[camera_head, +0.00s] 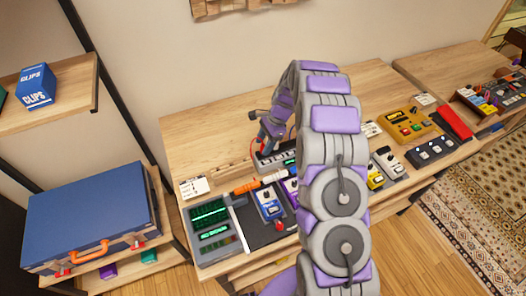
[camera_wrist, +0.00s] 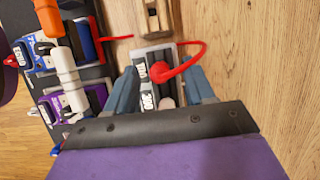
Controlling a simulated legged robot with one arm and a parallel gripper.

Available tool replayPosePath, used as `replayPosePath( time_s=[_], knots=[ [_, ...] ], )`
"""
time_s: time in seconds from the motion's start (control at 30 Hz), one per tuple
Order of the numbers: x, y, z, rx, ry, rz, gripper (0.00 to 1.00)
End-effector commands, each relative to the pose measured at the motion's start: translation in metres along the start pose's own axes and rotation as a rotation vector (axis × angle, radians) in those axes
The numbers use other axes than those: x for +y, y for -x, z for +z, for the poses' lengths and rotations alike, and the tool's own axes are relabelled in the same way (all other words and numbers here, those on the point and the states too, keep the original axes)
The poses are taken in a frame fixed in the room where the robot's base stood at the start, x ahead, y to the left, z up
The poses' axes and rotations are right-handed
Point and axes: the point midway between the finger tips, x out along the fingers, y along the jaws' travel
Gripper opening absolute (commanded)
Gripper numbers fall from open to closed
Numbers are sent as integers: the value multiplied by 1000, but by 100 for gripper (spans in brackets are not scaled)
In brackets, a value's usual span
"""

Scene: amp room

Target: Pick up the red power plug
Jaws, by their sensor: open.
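The red power plug (camera_wrist: 160,71) shows in the wrist view as a rounded red head on a grey and black unit (camera_wrist: 156,56) with white labels. A red cable curves from it to the right. My gripper (camera_wrist: 160,79) is open, with one blue-grey finger on each side of the plug. I cannot tell whether the fingers touch it. In the head view my gripper (camera_head: 268,136) points down over the unit (camera_head: 270,158) on the wooden table, and the plug is mostly hidden there.
Orange and white cable plugs (camera_wrist: 66,74) and several pedals lie left of the gripper in the wrist view. A wooden block (camera_wrist: 157,18) is just beyond the unit. Bare tabletop (camera_wrist: 260,70) lies to the right. A blue case (camera_head: 92,215) stands left of the table.

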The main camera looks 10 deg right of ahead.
Motion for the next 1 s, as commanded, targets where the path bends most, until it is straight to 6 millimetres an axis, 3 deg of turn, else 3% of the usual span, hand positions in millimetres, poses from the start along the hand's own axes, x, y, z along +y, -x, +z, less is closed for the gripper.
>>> replayPosePath(
  time_s=[0.1, 0.33, 0.9, 1.0],
  knots=[
    [1, -16, -1, -2, 0, 1, 53],
    [1, -17, -2, -2, 0, -2, 53],
    [0, -17, 0, -1, 1, 0, 0],
    [1, -17, 0, -2, 1, 0, 0]
  ],
)
